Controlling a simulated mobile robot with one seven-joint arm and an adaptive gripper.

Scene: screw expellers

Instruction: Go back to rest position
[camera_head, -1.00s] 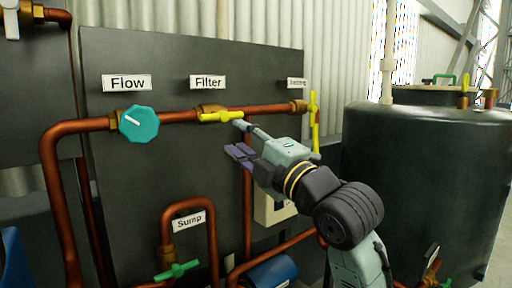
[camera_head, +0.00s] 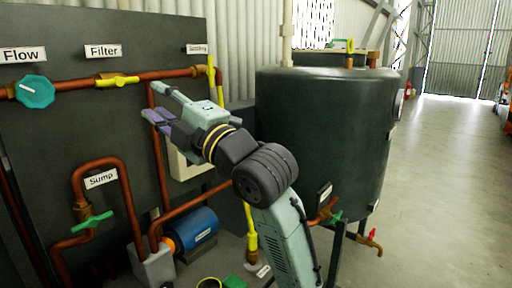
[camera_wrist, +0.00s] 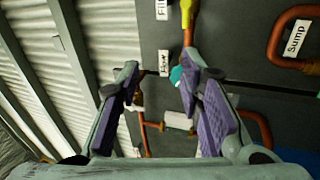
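My gripper (camera_head: 152,102) is open and empty in front of the dark pipe panel, just right of and below the yellow Filter valve (camera_head: 118,80) in the head view. The yellow handle lies along the copper pipe. In the wrist view my gripper (camera_wrist: 162,68) shows two spread fingers with purple pads and nothing held between them. My arm is bent, reaching up and left from the bottom of the head view.
A teal Flow knob (camera_head: 35,92) and a green Sump valve (camera_head: 92,222) are on the left. A large dark tank (camera_head: 325,130) stands right of my arm. A blue motor (camera_head: 190,232) sits low. Open floor (camera_head: 445,180) lies at the far right.

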